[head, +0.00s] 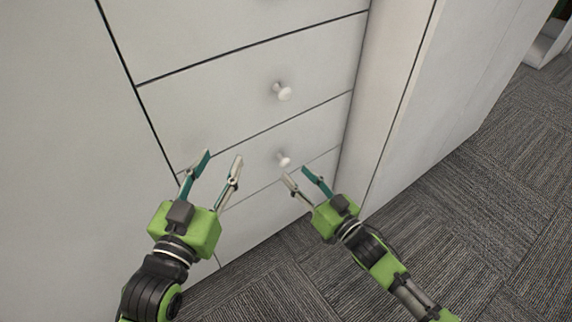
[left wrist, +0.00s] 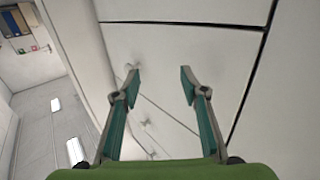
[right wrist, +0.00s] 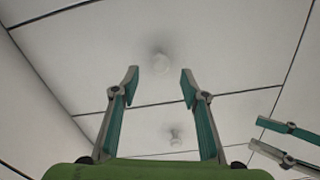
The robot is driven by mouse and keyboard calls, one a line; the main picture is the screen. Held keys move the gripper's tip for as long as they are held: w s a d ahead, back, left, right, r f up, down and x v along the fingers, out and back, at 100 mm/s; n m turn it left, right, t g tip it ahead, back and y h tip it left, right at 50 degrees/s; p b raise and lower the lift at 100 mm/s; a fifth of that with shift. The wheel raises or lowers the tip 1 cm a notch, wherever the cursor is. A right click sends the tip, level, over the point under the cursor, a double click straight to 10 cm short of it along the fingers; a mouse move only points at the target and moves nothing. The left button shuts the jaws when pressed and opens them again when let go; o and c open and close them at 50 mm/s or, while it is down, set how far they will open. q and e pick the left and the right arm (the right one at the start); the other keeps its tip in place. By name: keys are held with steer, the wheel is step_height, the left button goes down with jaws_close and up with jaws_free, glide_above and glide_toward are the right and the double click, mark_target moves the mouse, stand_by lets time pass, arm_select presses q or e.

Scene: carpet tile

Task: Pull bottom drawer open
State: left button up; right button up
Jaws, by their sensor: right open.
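The white drawer stack fills the middle of the head view. The lowest drawer front with a visible knob (head: 245,165) has a round white knob (head: 284,160). A plain panel (head: 262,217) lies below it; I cannot tell if that is another drawer. My right gripper (head: 296,172) is open and empty, its fingertips just below the knob in the picture. In the right wrist view that knob (right wrist: 161,64) shows between the fingertips, apparently untouched. My left gripper (head: 222,160) is open and empty in front of the drawer's left part. All visible drawers look shut.
A higher drawer has its own white knob (head: 283,91). A white cabinet side (head: 440,100) stands to the right and a plain white panel (head: 60,150) to the left. Grey carpet (head: 480,220) is clear at the right.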

mark_target(288, 165)
steer(key=b+x, duration=0.1)
steer(key=x, duration=0.4)
steer(key=shift+w+a, duration=0.25)
steer(key=shift+w, duration=0.05)
arm_select(q)
step_height(288, 165, up, 9)
steer(key=s+t+h, duration=0.1)
steer(key=t+h, duration=0.1)
steer(key=t, duration=0.2)
steer(key=shift+s+d+t+b, duration=0.3)
steer(key=shift+d+t, duration=0.1)
arm_select(e)
steer(key=shift+w+a, duration=0.15)
steer(key=shift+w, duration=0.05)
arm_select(q)
steer(key=shift+r, duration=0.1)
arm_select(e)
jaws_close()
